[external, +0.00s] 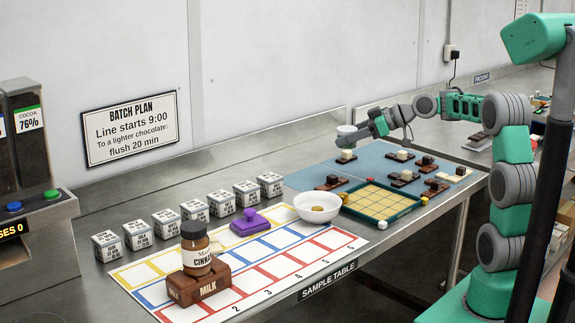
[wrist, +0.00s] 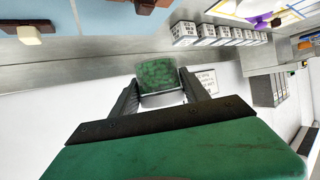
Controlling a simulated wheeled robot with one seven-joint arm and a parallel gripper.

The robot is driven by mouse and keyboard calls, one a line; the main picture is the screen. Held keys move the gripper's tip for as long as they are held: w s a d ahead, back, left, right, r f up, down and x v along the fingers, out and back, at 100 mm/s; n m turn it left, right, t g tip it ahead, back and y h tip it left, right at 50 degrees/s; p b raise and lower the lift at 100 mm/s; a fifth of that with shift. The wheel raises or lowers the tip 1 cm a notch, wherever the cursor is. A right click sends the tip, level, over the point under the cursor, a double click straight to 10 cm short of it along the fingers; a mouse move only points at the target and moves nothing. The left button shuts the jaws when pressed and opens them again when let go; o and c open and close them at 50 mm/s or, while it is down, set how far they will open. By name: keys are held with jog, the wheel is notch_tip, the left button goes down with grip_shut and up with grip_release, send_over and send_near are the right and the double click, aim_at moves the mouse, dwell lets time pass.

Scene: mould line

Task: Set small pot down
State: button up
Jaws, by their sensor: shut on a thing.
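The small pot (wrist: 158,78) is between my gripper's two fingers in the wrist view, with its green, mottled contents or face toward the camera. In the external view the pot (external: 346,132) looks pale, above the far part of the blue mat (external: 300,178). My gripper (external: 358,138) is shut on it, and its dark fingers (wrist: 160,92) press on both sides. The pot appears held up in the air, clear of the mat, though its exact height is hard to judge.
On the mat are several brown blocks with pale or dark tops (external: 331,183) and a green-framed grid tray (external: 381,199). Bare steel lies behind the mat.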

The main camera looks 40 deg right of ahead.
jog(key=s+a+r+n+g+y+p, duration=0.1)
jog(key=s+a+r+n+g+y, duration=0.2)
jog(key=a, duration=0.9)
jog(key=s+a+r+n+g+y+p, duration=0.1)
jog(key=s+a+r+n, duration=0.2)
jog(key=a, duration=0.9)
jog(key=s+a+f+n+g+y, duration=0.1)
jog(key=s+a+f+n+g, duration=0.15)
jog(key=s, duration=0.35)
jog(key=s+a+f+n+g, duration=0.1)
jog(key=s+a+g, duration=0.15)
jog(key=s, duration=0.45)
jog(key=s+a+f+n+g+y, duration=0.1)
jog(key=s+a+f, duration=0.1)
jog(key=s+a, duration=0.3)
jog(key=b, duration=0.1)
send_over(276, 256)
jog(key=shift+n, duration=0.25)
jog(key=f, duration=0.8)
jog(key=shift+s+d+f, duration=0.3)
jog(key=shift+s+f, duration=0.05)
jog(key=shift+w+a+f, duration=0.15)
jog(key=shift+w+f, duration=0.05)
jog(key=shift+f, duration=0.15)
jog(key=shift+w+a+f, duration=0.1)
jog(key=shift+w+f, duration=0.05)
jog(key=shift+f, duration=1.55)
jog(key=shift+f, duration=0.1)
